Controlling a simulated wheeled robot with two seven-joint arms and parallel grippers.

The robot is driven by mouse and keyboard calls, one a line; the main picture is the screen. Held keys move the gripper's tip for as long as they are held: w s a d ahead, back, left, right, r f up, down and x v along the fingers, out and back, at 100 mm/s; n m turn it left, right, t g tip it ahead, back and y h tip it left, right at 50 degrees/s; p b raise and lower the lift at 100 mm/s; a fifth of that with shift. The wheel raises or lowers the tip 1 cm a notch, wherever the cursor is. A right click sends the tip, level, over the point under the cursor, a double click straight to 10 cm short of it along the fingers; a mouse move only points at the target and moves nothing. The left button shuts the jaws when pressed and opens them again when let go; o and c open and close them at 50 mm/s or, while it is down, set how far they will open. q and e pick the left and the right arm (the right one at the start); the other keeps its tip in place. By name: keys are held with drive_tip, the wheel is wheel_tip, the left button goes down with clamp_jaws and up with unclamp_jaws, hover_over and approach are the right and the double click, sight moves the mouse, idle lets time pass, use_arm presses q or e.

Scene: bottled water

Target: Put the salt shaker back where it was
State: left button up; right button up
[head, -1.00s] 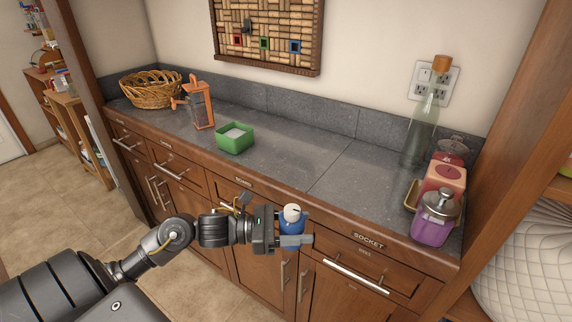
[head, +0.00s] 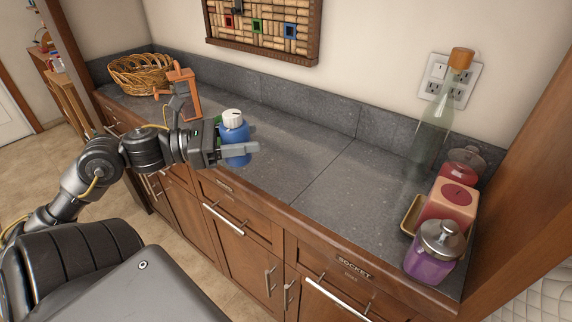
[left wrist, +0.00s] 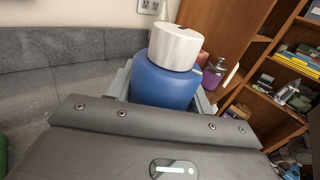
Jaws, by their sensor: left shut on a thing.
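The salt shaker (head: 234,132) is a blue container with a white cap. My left gripper (head: 238,153) is shut on it and holds it upright at the left part of the grey counter. I cannot tell whether its base touches the counter. In the left wrist view the shaker's blue body (left wrist: 163,86) and white cap (left wrist: 175,47) stand between the fingers, which are mostly hidden. My right gripper is in neither view.
A wicker basket (head: 140,74) and an orange-framed object (head: 188,92) stand at the left back. A sliver of green shows behind my gripper. A glass bottle (head: 436,120), a reddish canister (head: 447,206) and a purple jar (head: 434,252) stand right. The counter's middle (head: 310,165) is clear.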

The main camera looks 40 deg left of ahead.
use_arm(q)
drive_tip(key=w+f, duration=0.3)
drive_tip(key=w, duration=0.1)
drive_tip(key=w+f+p, duration=0.1)
drive_tip(key=w+f, duration=0.1)
drive_tip(key=w, duration=0.2)
drive_tip(key=w+f+p, duration=0.1)
drive_tip(key=w+f, duration=0.2)
drive_tip(key=w, duration=0.1)
drive_tip(key=shift+w+d+f, duration=0.2)
drive_tip(key=shift+w+f, duration=0.05)
drive_tip(key=shift+f, duration=0.1)
drive_tip(key=shift+w+d+f, duration=0.1)
drive_tip(key=shift+w+f, duration=0.15)
drive_tip(key=shift+f, duration=0.1)
wheel_tip(320, 180, down, 3)
drive_tip(key=shift+p, duration=1)
drive_tip(key=shift+f, duration=0.15)
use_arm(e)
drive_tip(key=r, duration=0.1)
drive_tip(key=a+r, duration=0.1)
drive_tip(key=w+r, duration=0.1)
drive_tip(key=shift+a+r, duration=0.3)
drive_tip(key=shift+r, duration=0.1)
use_arm(q)
drive_tip(key=shift+f, duration=0.1)
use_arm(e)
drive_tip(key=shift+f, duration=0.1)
